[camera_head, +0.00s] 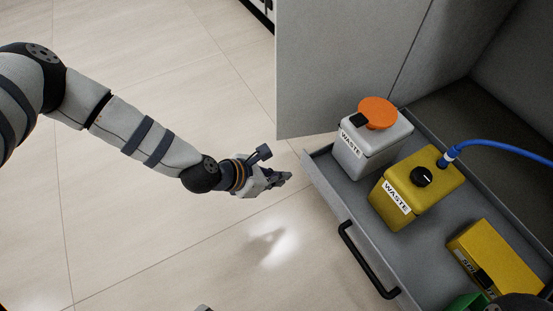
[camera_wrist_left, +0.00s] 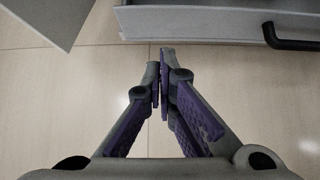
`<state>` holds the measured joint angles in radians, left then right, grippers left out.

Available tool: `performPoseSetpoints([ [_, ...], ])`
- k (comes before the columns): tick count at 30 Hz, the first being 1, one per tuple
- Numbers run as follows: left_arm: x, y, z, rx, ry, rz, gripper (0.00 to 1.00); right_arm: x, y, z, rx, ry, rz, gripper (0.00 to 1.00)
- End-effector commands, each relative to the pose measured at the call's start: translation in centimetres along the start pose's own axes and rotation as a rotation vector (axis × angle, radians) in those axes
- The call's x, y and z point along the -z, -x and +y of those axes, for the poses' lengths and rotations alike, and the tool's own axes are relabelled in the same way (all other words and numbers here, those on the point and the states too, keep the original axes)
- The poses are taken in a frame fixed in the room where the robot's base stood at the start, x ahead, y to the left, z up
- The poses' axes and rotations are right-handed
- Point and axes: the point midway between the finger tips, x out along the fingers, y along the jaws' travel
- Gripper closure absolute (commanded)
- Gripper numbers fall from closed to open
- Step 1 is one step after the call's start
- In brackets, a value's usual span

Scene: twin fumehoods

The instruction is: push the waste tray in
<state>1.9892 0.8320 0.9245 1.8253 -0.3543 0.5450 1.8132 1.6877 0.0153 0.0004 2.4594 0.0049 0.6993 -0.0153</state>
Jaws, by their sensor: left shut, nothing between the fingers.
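The waste tray (camera_head: 322,168) is a grey drawer, pulled out from the cabinet, with a black bar handle (camera_head: 368,260) on its front. It holds a white waste can with an orange lid (camera_head: 374,143) and a yellow waste can (camera_head: 417,187). My left gripper (camera_head: 286,177) is shut and empty, just left of the tray's far front corner and apart from it. In the left wrist view the shut fingers (camera_wrist_left: 160,65) point at the tray front (camera_wrist_left: 200,24), with the handle (camera_wrist_left: 290,37) off to the right. My right gripper is not clearly in view.
A blue hose (camera_head: 500,146) runs from the yellow can to the right. A yellow box (camera_head: 483,251) and a green item (camera_head: 466,302) are in the tray's near part. A grey cabinet panel (camera_head: 330,70) stands behind the tray. The tiled floor on the left is clear.

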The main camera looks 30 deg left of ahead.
Motion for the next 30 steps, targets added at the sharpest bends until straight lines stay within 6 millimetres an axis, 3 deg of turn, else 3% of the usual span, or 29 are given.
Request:
performPoseSetpoints([
  [1, 0.4, -1.4, -0.1, 0.003, -0.002, 0.002, 1.00, 0.5, -0.5, -0.1, 0.000, 0.002, -0.007, 0.59],
  [6, 0.3, -5.0, -0.1, 0.003, -0.002, 0.002, 1.00, 1.5, -1.2, -0.2, 0.001, 0.005, -0.015, 0.59],
  [12, -2.1, -6.9, -0.1, 0.003, -0.003, 0.001, 1.00, 1.8, -1.5, -0.3, 0.002, 0.006, -0.016, 0.59],
  [30, -2.8, -7.4, -0.4, 0.002, -0.001, 0.001, 1.00, 1.9, -1.5, -0.3, 0.002, 0.007, -0.016, 0.59],
])
